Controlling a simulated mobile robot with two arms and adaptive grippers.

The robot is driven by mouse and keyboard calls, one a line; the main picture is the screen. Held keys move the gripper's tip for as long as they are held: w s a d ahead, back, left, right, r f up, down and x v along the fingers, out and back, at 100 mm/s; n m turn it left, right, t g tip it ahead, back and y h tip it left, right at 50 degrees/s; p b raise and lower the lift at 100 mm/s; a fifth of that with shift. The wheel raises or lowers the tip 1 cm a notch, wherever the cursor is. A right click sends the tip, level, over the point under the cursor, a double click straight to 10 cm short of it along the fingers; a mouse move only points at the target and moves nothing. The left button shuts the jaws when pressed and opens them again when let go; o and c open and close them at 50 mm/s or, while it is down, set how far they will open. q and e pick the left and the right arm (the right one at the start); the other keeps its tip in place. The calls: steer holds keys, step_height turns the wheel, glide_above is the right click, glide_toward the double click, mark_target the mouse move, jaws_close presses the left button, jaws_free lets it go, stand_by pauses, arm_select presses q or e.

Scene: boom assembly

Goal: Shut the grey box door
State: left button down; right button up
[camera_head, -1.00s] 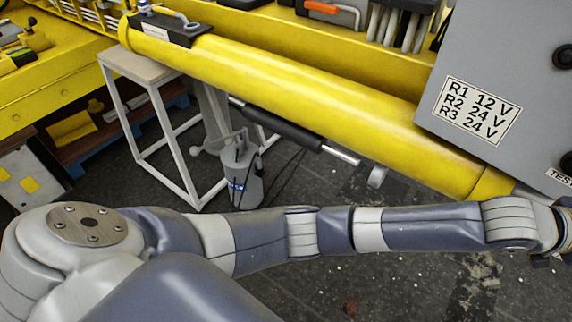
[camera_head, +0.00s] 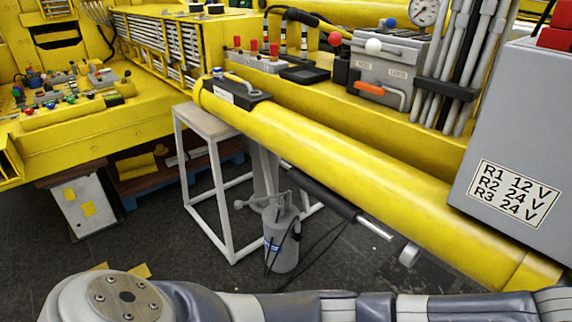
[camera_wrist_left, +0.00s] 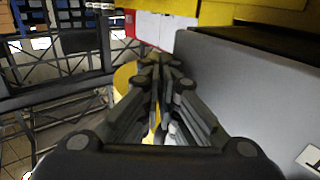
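A large grey box (camera_head: 520,130) stands at the right in the head view, with a white label reading R1 12 V, R2 24 V, R3 24 V. Its right part is cut off by the picture edge, and I cannot tell how its door stands. In the left wrist view a plain grey surface (camera_wrist_left: 250,95), likely this box, fills the right side. My left gripper (camera_wrist_left: 163,68) is beside that surface, its fingers together with nothing visible between them. In the head view my left arm runs along the bottom edge and its gripper is out of the picture. My right gripper is not in view.
A thick yellow boom tube (camera_head: 350,165) runs diagonally below the box. A white-framed stand (camera_head: 185,150) and a grey canister (camera_head: 282,240) are under it. A grey valve unit with an orange handle (camera_head: 380,90) sits behind. Dark floor (camera_head: 180,260) shows at lower left.

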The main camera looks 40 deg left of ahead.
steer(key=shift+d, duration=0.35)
